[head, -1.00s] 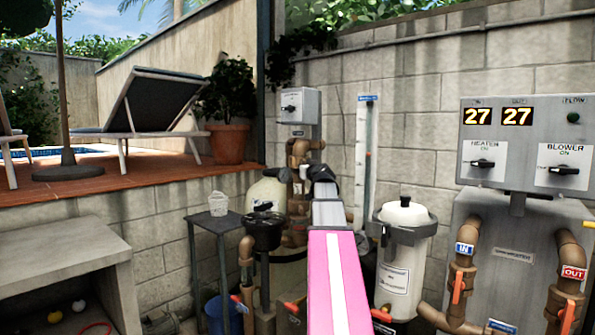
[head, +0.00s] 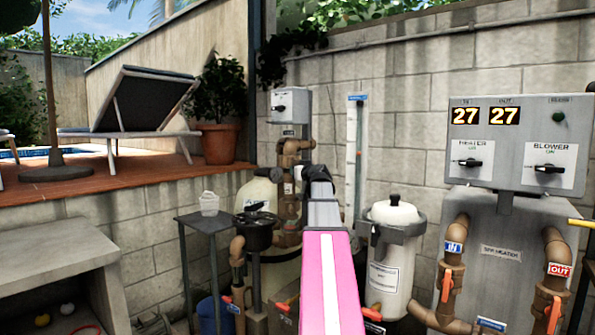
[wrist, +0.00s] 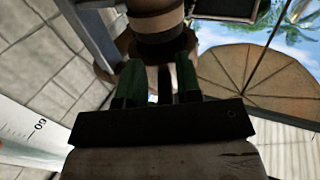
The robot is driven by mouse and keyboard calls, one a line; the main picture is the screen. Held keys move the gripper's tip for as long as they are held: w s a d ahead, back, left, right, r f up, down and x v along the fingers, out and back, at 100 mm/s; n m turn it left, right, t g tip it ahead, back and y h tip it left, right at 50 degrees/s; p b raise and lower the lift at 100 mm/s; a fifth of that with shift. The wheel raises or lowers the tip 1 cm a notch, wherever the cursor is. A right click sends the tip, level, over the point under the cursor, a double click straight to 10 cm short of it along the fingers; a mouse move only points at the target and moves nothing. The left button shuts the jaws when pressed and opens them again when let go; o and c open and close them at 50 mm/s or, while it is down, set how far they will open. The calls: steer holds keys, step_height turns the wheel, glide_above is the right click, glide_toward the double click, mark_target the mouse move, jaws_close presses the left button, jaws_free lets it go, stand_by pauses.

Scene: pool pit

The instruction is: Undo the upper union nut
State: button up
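Brown pipework (head: 297,147) rises against the wall beneath a small grey control box in the head view. My gripper (head: 318,174) is at the end of my pink arm, just right of this pipework. The arm hides part of the lower pipes. In the wrist view, a brown rounded pipe fitting (wrist: 156,22) with a dark band lies just beyond the fingertips. I cannot tell whether it is the upper union nut. My gripper (wrist: 160,68) shows green fingers held apart, with a dark part seen between them. Contact with the fitting is not clear.
A tall white gauge (head: 355,165) stands close to the right of my gripper. A white canister (head: 392,255) and a heater cabinet (head: 500,235) stand farther right.

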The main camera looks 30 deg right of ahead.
steer(key=shift+o, duration=0.2)
steer(key=shift+r, duration=0.15)
steer(key=s, duration=1.1)
